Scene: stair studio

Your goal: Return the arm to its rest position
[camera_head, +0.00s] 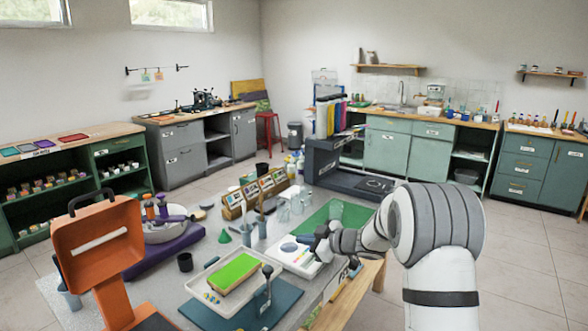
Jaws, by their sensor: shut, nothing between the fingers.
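My arm, white with grey joint covers, rises at the right front and bends left over the table's right edge. My gripper (318,243) is at its end, small and dark, above a white tray (300,262) with a grey round thing near its left side. The fingers are shut with nothing seen held in them. The fingertips are small in this view, and I cannot tell whether they touch the tray. The arm hides part of the table's right edge and the floor behind it.
The grey worktable (222,240) is crowded: a green mat (345,215), a white tray with a green block (234,272), a teal board (283,305), and a purple-based device (165,255). An orange machine (98,245) stands front left. Open floor (520,250) lies to the right.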

